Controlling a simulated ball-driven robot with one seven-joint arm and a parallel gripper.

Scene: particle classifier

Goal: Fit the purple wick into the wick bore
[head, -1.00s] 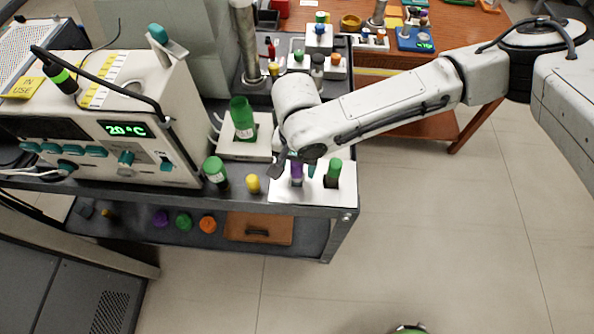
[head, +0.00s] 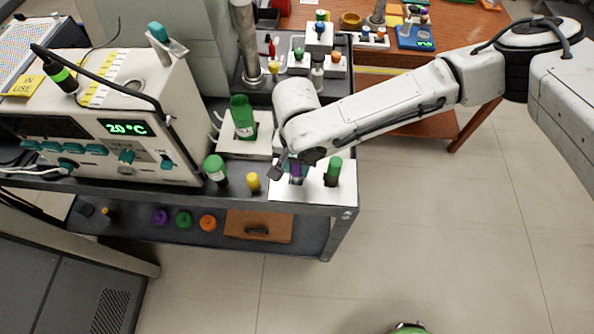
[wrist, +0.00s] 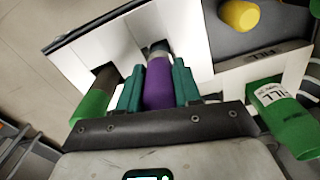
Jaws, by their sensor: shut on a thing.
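The purple wick (wrist: 158,85) is a thick purple cylinder with a grey and dark far end. It lies between the two teal fingers of my gripper (wrist: 158,86), which are shut on it. In the head view the wick (head: 296,170) shows only partly below my wrist, over the white plate (head: 283,193) at the cart's right end. In the wrist view its far end is at a dark spot (wrist: 158,46) on the white surface. I cannot tell whether this is the wick bore or how deep the wick sits.
A green-capped dark vial (head: 334,170) stands close to the right of my gripper. A yellow-capped piece (head: 253,181) and another green-capped vial (head: 215,168) stand to the left. A large green bottle (head: 242,117) stands behind. The plate's front strip is clear.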

